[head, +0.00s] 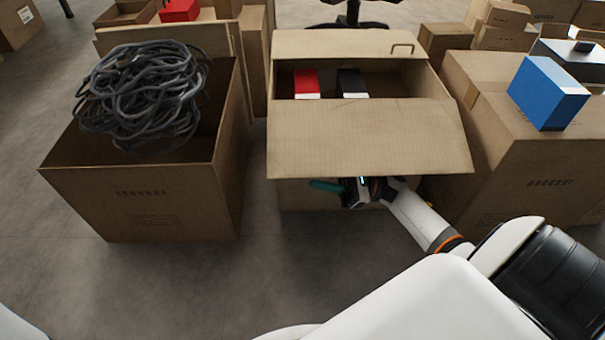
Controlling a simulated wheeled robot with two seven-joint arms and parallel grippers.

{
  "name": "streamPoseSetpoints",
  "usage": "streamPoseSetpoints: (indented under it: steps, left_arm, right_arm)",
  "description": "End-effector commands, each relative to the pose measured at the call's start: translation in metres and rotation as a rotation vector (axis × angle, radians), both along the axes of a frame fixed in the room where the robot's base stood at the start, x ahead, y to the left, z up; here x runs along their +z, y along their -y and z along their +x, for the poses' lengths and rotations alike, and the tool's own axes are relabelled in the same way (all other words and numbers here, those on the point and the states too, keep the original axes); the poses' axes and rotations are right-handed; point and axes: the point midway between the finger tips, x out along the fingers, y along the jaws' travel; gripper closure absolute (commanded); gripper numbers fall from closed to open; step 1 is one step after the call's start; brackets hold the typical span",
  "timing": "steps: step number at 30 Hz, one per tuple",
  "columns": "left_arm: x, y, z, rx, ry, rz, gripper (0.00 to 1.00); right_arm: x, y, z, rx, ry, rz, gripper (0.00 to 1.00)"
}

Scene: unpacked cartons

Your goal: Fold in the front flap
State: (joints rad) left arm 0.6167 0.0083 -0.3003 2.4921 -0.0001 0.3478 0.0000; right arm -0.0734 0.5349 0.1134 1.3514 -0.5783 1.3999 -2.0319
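The carton (345,198) stands in the middle of the floor with its top partly open. Its front flap (370,138) slants outward over the front wall, and its far flap (345,43) stands up at the back. Inside, a red box (307,83) and a black box (352,83) show behind the front flap. My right gripper (328,186) is under the outer edge of the front flap, in front of the carton's front wall. The flap and the wrist partly hide it, and the finger gap cannot be made out. My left gripper is out of view.
An open carton (150,205) heaped with grey cable (142,95) stands on the left. A closed carton (535,150) with a blue box (548,93) on top stands close on the right. Bare floor (230,275) lies in front.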

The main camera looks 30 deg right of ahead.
Motion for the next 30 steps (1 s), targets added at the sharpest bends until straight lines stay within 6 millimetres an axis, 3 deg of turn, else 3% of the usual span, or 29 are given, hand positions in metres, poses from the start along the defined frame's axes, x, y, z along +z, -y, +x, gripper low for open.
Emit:
streamPoseSetpoints:
  steps: [7,19,20,25,30]
  left_arm:
    - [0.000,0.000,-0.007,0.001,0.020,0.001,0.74]
    - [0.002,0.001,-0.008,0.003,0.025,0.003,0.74]
    - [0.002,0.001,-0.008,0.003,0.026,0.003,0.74]
    - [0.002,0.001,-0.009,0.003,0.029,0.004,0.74]
    - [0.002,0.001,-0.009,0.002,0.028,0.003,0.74]
  right_arm:
    - [0.013,-0.030,0.016,0.002,0.001,0.000,0.70]
    - [0.017,-0.037,0.020,-0.001,-0.001,0.001,0.70]
    - [0.017,-0.037,0.020,-0.001,-0.001,0.001,0.72]
    - [0.017,-0.037,0.020,-0.001,-0.001,0.001,1.00]
    - [0.017,-0.037,0.020,-0.002,-0.002,0.001,1.00]
